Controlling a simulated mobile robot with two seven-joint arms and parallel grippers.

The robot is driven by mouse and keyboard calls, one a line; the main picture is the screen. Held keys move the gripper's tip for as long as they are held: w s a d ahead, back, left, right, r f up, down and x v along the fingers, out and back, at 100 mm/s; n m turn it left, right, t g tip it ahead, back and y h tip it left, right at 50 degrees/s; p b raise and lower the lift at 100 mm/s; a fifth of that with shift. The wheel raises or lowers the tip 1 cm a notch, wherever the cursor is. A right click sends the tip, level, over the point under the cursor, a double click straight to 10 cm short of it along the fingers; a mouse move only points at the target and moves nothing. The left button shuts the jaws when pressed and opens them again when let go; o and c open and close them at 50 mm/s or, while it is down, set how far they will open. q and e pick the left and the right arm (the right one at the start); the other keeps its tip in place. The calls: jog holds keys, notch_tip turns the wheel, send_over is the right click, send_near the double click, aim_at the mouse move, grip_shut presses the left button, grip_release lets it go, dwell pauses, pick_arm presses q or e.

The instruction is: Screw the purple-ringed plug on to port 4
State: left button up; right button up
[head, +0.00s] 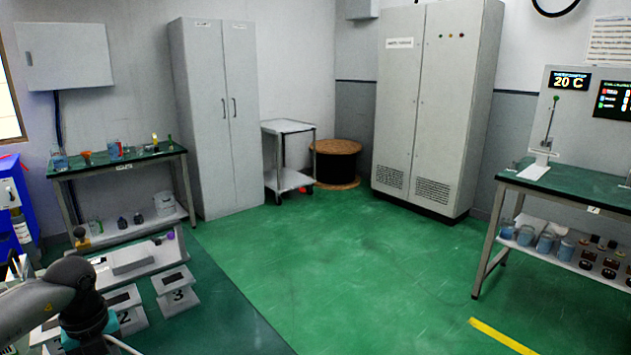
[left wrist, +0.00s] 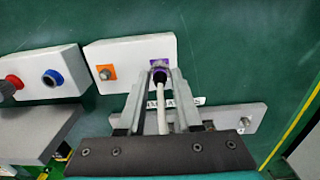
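In the left wrist view, a white box (left wrist: 129,55) has an orange square with a metal port (left wrist: 105,72) and a purple square (left wrist: 158,62). The purple-ringed plug (left wrist: 160,75) is at the purple square, with its white cable (left wrist: 162,112) running back between my fingers. My left gripper (left wrist: 160,80) has a finger close on each side of the plug and looks shut on it. Whether the plug is seated on the metal port cannot be told. In the head view my left arm shows at lower left, and its fingertips are hidden. No label 4 is readable. My right gripper is not in view.
A blue-ringed connector (left wrist: 52,77) and a red one (left wrist: 14,82) sit on a neighbouring white box. A grey strip with a metal port (left wrist: 245,122) lies to the right. Number stands 2 (head: 126,318) and 3 (head: 178,295) are on the green table. The floor beyond is clear.

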pick_arm(q)
grip_shut()
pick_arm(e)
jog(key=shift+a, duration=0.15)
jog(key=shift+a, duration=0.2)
pick_arm(q)
jog(key=shift+r, duration=0.1)
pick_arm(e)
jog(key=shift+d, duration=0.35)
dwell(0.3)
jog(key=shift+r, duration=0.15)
